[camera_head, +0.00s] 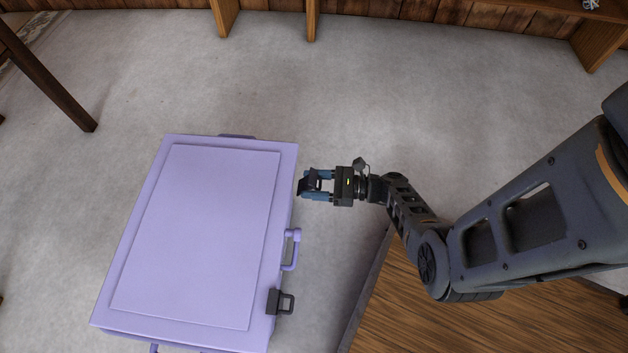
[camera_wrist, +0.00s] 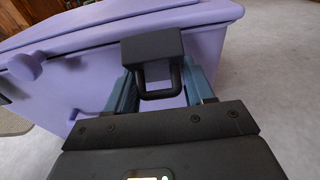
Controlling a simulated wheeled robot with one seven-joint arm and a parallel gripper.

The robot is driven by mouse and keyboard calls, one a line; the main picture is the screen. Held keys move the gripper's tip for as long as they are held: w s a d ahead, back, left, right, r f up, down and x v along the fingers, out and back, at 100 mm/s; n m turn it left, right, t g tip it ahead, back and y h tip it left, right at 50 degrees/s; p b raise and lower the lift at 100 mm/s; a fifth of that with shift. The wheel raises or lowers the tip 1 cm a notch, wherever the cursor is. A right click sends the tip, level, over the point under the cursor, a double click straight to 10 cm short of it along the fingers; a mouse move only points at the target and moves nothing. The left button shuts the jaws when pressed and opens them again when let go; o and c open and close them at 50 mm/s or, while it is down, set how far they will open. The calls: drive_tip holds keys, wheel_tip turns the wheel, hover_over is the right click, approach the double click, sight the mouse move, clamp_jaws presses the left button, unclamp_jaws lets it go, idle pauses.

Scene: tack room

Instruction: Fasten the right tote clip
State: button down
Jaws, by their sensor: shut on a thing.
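The purple tote (camera_head: 195,235) stands on the floor with its lid lying on top. The black right clip (camera_wrist: 152,48) sits at the lid's edge in the wrist view, near the tote's right corner. Its loop (camera_wrist: 159,92) stands out between my blue fingers. My gripper (camera_head: 317,185) is shut on this clip, one finger on each side. In the head view the clip is partly hidden by the fingers. The other black clip (camera_head: 281,302) stands out from the same side, beyond the purple handle (camera_head: 291,250). I cannot tell whether the held clip is latched.
A wooden platform (camera_head: 440,305) with a dark edge lies below my arm. Grey floor (camera_head: 400,90) is open behind and beside the tote. A dark wooden leg (camera_head: 48,80) stands at upper left. Wooden posts (camera_head: 311,20) line the back wall.

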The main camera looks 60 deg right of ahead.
drive_tip(key=p, duration=0.1)
drive_tip(key=r+g+p, duration=0.1)
drive_tip(key=shift+w+a+r+p, duration=0.15)
drive_tip(key=shift+r+p, duration=0.1)
drive_tip(key=shift+p, duration=0.15)
drive_tip(key=g+p, duration=0.1)
drive_tip(key=p, duration=0.1)
drive_tip(key=g+h+p, duration=0.1)
drive_tip(key=p, duration=0.1)
drive_tip(key=shift+w+r, duration=0.3)
drive_tip(key=g+p, duration=0.1)
drive_tip(key=p, duration=0.1)
drive_tip(key=g+p, duration=0.1)
drive_tip(key=p, duration=0.1)
drive_tip(key=shift+w+a+r+h, duration=0.1)
drive_tip(key=shift+w+a+h, duration=0.05)
drive_tip(key=shift+w+h, duration=0.25)
drive_tip(key=shift+w+g+p, duration=0.1)
drive_tip(key=shift+g+p, duration=0.4)
drive_tip(key=shift+p, duration=0.4)
drive_tip(key=shift+f, duration=0.2)
drive_tip(key=c, duration=0.6)
unclamp_jaws()
drive_tip(key=shift+a, duration=0.1)
drive_tip(key=shift+c, duration=0.2)
